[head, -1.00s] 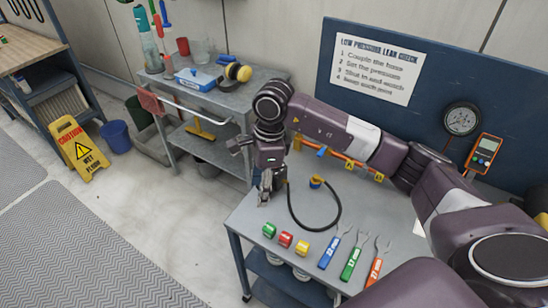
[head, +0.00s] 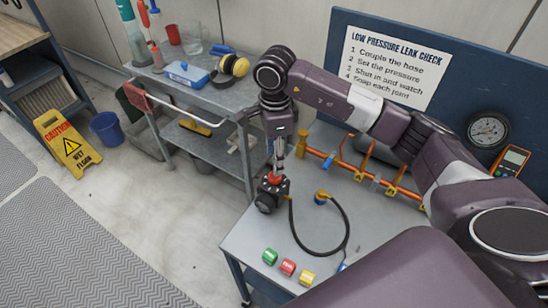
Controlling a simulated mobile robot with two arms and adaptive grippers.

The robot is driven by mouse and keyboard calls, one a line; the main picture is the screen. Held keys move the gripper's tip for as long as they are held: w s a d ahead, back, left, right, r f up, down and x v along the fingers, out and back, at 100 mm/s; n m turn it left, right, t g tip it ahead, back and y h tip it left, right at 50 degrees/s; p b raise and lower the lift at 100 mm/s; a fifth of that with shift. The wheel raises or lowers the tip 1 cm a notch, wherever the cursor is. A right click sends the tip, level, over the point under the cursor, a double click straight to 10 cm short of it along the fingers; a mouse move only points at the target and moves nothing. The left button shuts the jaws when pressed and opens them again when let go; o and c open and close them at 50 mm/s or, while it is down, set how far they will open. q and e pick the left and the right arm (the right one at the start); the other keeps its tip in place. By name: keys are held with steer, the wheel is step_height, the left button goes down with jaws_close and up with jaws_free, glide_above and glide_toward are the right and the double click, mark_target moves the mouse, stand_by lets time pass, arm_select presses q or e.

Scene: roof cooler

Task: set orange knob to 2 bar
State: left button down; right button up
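The orange knob (head: 274,179) sits on top of a small black regulator (head: 270,196) at the left edge of the grey bench. The regulator has a dark round part on its front. My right gripper (head: 277,168) points down directly above the knob, with its fingers at or touching it. They are too small to tell whether they are closed on it. A black hose (head: 345,235) runs from the regulator and loops to a blue-and-yellow coupling (head: 321,198). A round gauge (head: 487,130) is on the blue panel; its reading is not legible. My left gripper is not in view.
An orange pipe (head: 345,163) with yellow tags runs along the back of the bench (head: 245,240). Green, red and yellow rings (head: 287,267) lie at the front. A grey cart (head: 205,98) stands behind left. A handheld meter (head: 511,160) is beside the gauge.

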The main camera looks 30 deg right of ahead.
mark_target(275, 179)
steer(key=shift+w+d+f, duration=0.15)
steer(key=shift+w+f, duration=0.05)
steer(key=shift+w, duration=0.1)
steer(key=shift+f, duration=0.3)
steer(key=f, duration=0.2)
steer(key=f+p, duration=0.2)
steer(key=f, duration=0.1)
steer(key=shift+s+f, duration=0.35)
steer(key=shift+w+f+p, duration=0.15)
steer(key=shift+f+p, duration=0.15)
steer(key=shift+f, duration=0.15)
steer(key=c, duration=0.9)
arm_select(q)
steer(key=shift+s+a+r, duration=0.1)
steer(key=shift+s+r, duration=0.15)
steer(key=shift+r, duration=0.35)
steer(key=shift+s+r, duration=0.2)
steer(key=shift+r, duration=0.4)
arm_select(e)
steer(key=shift+c, duration=1.2)
